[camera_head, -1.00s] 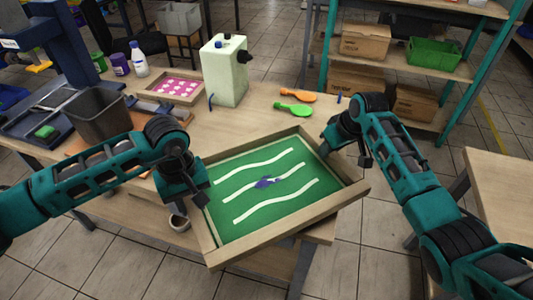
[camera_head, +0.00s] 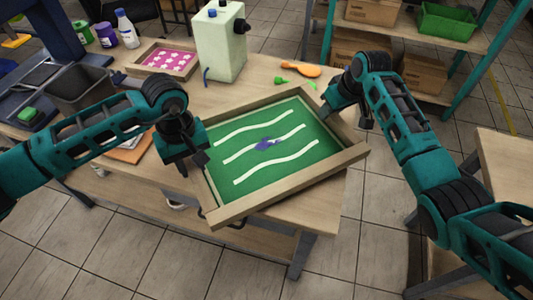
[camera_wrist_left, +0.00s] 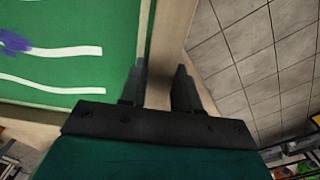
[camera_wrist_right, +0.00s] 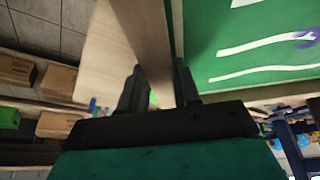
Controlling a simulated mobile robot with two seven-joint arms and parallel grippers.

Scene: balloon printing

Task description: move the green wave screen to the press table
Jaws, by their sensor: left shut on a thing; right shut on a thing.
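The green wave screen (camera_head: 292,164) is a wooden-framed green panel with white wavy lines and a purple smear. It is tilted in the head view, over the front right corner of the wooden table. My left gripper (camera_head: 195,152) is shut on its left frame edge; the left wrist view shows the frame bar between the fingers (camera_wrist_left: 160,85). My right gripper (camera_head: 330,110) is shut on its far right frame edge; the right wrist view shows the bar between the fingers (camera_wrist_right: 155,88). Whether the frame touches the table is hard to tell.
On the wooden table (camera_head: 245,88) stand a pink star screen (camera_head: 166,60), a pale green canister (camera_head: 220,45), an orange spatula (camera_head: 298,69), a partly hidden green one (camera_head: 294,84) and a dark bin (camera_head: 80,85). Another table (camera_head: 505,165) stands right. Shelves with boxes are behind.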

